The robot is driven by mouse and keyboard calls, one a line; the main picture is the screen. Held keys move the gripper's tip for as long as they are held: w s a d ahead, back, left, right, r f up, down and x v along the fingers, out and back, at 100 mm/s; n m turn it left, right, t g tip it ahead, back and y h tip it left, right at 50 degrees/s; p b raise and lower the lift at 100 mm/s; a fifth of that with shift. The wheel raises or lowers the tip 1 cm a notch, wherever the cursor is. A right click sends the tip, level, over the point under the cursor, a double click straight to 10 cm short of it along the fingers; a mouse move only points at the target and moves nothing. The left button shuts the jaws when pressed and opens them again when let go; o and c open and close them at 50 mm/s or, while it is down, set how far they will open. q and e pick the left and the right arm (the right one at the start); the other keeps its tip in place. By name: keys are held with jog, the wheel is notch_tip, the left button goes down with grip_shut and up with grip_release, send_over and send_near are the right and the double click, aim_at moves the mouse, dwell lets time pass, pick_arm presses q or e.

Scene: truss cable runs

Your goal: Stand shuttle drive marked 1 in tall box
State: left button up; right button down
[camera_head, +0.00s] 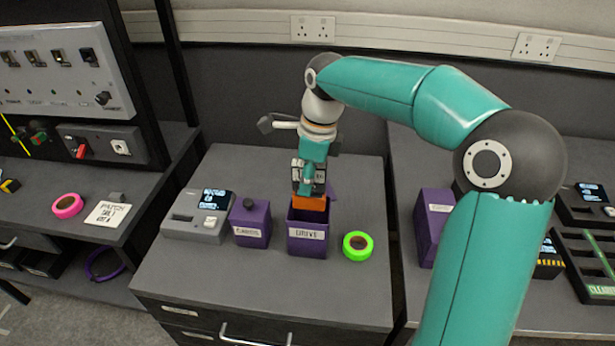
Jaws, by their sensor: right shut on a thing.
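An open purple box (307,246) with a white label stands upright in the middle of the grey cabinet top; the label seems to read "DRIVES". My right gripper (309,190) points down over this box and is shut on an orange piece, the shuttle drive (309,203). Its lower end is at the box's mouth; I cannot tell how far inside it is. The gripper hides its upper part, and no number can be read on it. My left gripper is not in view.
Left of the open box are a lidded purple box (250,226) and a grey device with a screen (197,214). A green tape roll (357,246) lies close on its right. Another purple box (430,226) stands on the right-hand bench. The cabinet's front top is clear.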

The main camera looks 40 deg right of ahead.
jog(key=shift+f+b, duration=0.45)
jog(key=shift+f, duration=0.45)
dwell(1.2)
jog(key=shift+f+b, duration=4)
jog(key=shift+f, duration=1.55)
